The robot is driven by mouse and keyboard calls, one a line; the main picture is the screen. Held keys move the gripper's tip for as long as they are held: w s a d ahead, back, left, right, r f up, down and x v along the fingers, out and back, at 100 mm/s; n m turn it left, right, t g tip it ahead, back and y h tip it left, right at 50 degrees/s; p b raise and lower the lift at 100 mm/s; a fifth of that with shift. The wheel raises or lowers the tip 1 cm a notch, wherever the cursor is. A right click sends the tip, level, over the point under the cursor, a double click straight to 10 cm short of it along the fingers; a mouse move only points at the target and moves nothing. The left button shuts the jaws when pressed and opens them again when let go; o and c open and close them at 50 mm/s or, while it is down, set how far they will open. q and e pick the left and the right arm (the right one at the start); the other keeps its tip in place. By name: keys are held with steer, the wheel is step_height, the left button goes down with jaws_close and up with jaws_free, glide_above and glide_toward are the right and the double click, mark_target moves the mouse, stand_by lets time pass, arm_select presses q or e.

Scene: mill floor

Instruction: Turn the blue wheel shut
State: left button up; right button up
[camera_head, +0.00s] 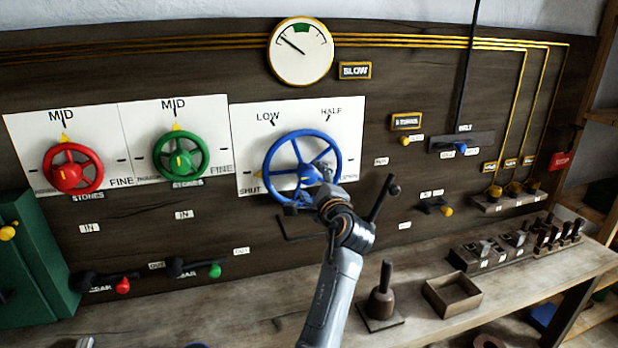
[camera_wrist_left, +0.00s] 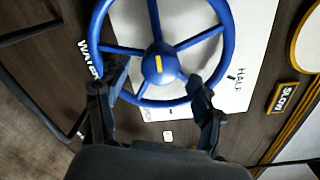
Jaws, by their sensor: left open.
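The blue wheel (camera_head: 271,157) is mounted on a white panel (camera_head: 349,115) marked SHUT, LOW and HALF. A yellow pointer shows at the wheel's lower left, beside the SHUT label (camera_head: 249,189). My left gripper (camera_head: 309,187) is at the lower right of the wheel and hides part of it. In the left wrist view, the blue wheel (camera_wrist_left: 160,68) shows its hub with a yellow mark. There my left gripper (camera_wrist_left: 155,78) is open, its fingers apart over the rim and spokes. I cannot tell if they touch the wheel. My right gripper is not in view.
A red wheel (camera_head: 67,175) and a green wheel (camera_head: 180,157) are to the left, pointers at MID. A gauge (camera_head: 300,52) hangs above. A dark lever stands close right of my arm. A wooden box (camera_head: 452,294) sits on the bench below.

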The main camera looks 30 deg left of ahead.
arm_select(q)
steer(key=v, duration=0.4)
stand_by(0.4)
